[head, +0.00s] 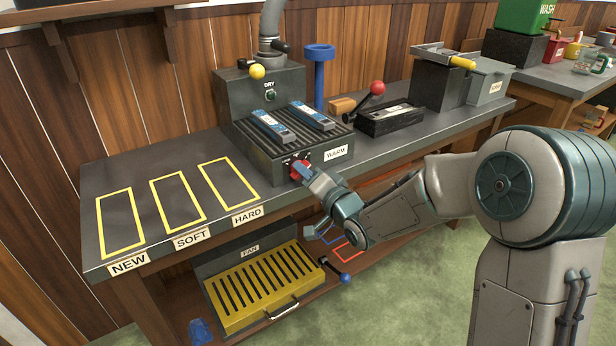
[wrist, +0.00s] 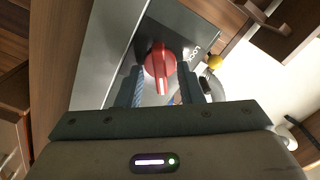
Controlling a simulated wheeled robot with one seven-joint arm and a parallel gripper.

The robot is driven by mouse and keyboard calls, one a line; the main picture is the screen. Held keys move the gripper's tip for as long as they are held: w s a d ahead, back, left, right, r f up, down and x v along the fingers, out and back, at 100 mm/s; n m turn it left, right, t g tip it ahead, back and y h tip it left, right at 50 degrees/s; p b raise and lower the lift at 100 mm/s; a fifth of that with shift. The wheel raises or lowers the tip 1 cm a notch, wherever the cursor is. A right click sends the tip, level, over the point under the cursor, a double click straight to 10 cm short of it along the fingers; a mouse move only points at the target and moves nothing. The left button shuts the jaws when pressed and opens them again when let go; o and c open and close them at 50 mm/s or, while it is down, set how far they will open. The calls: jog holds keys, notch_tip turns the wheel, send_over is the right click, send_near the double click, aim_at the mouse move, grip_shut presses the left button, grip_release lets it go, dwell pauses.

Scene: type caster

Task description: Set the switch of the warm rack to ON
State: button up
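The warm rack (head: 262,158) is a dark ribbed box on the bench with a WARM label on its front. Two blue-labelled bars lie on its top. Its switch is a red knob (head: 298,168) on the front face; small marks beside it are too small to read. The knob (wrist: 158,60) also shows in the wrist view, its pale-lined handle pointing towards my gripper. My gripper (wrist: 165,85) is open, with one finger on each side of the handle and visible gaps. In the head view my gripper (head: 308,175) is at the knob and partly covers it.
A DRY unit (head: 268,97) with a yellow-knobbed lever stands behind the rack. A red-knobbed lever (head: 377,87) and a black tray (head: 390,120) are to its right. Yellow-outlined spaces (head: 120,222) on the left are empty. A yellow FAN tray (head: 262,290) is below the bench.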

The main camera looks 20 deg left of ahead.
jog(key=p+v, duration=0.1)
jog(key=v, duration=1.2)
jog(key=shift+s+d+p, duration=0.25)
jog(key=shift+p, duration=0.15)
jog(key=s+d+r+g+h+p, duration=0.1)
jog(key=d+r+h+p, duration=0.45)
jog(key=d, duration=0.35)
jog(key=d+r+g+h+p, duration=0.1)
jog(key=d+r+h+p, duration=0.4)
jog(key=d+h+p, duration=0.25)
jog(key=s+d+r+g+p, duration=0.3)
jog(key=s+r+p, duration=0.1)
jog(key=s, duration=0.4)
jog(key=s+d+r+n+g+p, duration=0.1)
jog(key=s+d+r+g+p, duration=0.2)
jog(key=s, duration=0.6)
notch_tip(320, 180, up, 2)
jog(key=shift+d+r+g+h+p, duration=0.2)
jog(key=shift+d+g+h+p, duration=0.05)
jog(key=shift+g+h+p, duration=0.2)
